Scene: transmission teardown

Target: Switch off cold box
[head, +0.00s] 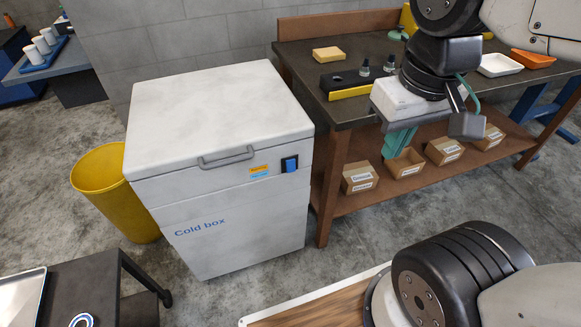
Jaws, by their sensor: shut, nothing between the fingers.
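The cold box (218,215) is a white chest with its lid (215,105) closed and a grey handle (226,157) at the lid's front edge. A blue rocker switch (290,164) in a dark frame sits at the upper right of its front face, beside a small orange and blue label (259,170). I cannot tell the switch's position. My gripper (398,148), with teal fingers, points down to the right of the cold box, in front of the workbench. It is shut and empty, apart from the switch.
The brown workbench (345,112) stands right of the cold box, with small bottles, a sponge and trays on top and cardboard boxes (404,163) on its lower shelf. A yellow bin (100,180) stands left. A dark cart (85,285) is at the front left. Floor in front is partly clear.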

